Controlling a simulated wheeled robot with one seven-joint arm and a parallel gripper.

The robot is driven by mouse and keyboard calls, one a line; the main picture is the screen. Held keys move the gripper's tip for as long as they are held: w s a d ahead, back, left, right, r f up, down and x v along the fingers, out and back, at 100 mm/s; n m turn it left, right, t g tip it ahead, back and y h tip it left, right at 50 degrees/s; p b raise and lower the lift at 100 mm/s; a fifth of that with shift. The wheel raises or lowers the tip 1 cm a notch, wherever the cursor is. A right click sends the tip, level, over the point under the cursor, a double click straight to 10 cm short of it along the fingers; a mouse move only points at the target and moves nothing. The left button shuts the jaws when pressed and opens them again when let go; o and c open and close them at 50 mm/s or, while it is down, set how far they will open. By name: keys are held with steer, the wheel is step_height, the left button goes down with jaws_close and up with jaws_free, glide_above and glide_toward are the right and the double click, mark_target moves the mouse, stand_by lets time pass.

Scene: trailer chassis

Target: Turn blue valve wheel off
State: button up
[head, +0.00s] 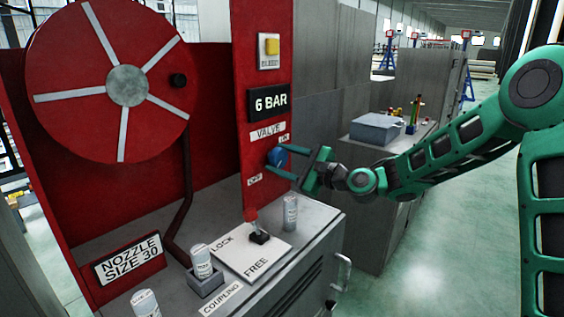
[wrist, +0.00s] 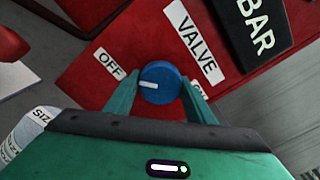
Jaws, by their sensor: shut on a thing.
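The blue valve wheel (head: 276,156) sits on the red panel below the VALVE label. In the wrist view the blue valve wheel (wrist: 161,77) shows a white pointer line facing left, toward the side of the OFF label (wrist: 109,62) but slightly below it. The ON label (wrist: 198,88) is partly hidden behind the right finger. My gripper (head: 284,162) reaches the wheel from the right. In the wrist view my gripper (wrist: 159,88) has one finger on each side of the wheel and is shut on it.
The red panel (head: 251,104) also carries a yellow button (head: 271,47) and a 6 BAR sign (head: 269,101). Below, a red-handled lever (head: 252,220) and several cans stand on the grey cabinet top. A red hose reel (head: 75,75) is at left. Open floor lies at right.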

steer(key=shift+w+d+f, duration=0.1)
steer(key=shift+d+f, duration=0.1)
steer(key=shift+f, duration=0.1)
steer(key=o, duration=0.9)
steer(key=shift+o, duration=0.7)
steer(key=shift+a+r, duration=0.1)
steer(key=v, duration=1)
steer(key=shift+s+d, duration=0.25)
steer(key=shift+d, duration=0.05)
